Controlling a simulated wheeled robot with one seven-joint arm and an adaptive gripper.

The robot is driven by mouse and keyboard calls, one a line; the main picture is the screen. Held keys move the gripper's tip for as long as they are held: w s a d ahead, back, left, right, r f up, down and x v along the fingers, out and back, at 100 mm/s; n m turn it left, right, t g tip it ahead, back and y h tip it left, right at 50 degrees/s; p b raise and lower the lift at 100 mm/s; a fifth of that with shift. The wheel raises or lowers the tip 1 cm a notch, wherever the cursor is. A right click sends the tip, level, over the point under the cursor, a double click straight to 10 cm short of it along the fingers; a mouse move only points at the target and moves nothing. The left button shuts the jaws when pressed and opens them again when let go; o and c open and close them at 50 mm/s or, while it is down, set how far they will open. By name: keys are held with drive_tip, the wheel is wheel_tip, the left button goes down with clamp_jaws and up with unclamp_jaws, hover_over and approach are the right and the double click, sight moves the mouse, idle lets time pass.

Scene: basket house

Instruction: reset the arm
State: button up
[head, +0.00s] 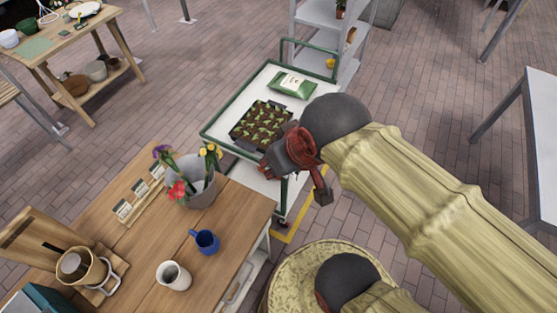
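My arm, in a yellowish sleeve with dark round joints, reaches from the lower right of the head view toward the middle. My gripper (295,180), red and dark grey, is at its end, over the near right side of the green-framed cart (223,117). Its fingers look spread apart, and I see nothing held between them. The gripper hides part of the cart's near end. Whether it touches the cart cannot be told.
The cart holds a seedling tray (262,124) and a green-and-white packet (292,84). The wooden table (150,235) bears a flower bucket (191,182), blue mug (204,242), white mug (173,276) and coffee dripper (82,268). A white table (540,130) stands right.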

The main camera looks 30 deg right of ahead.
drive_tip(key=shift+f, duration=0.1)
wheel_tip(320, 180, down, 15)
drive_tip(key=b, duration=1.5)
drive_tip(key=shift+r, duration=0.2)
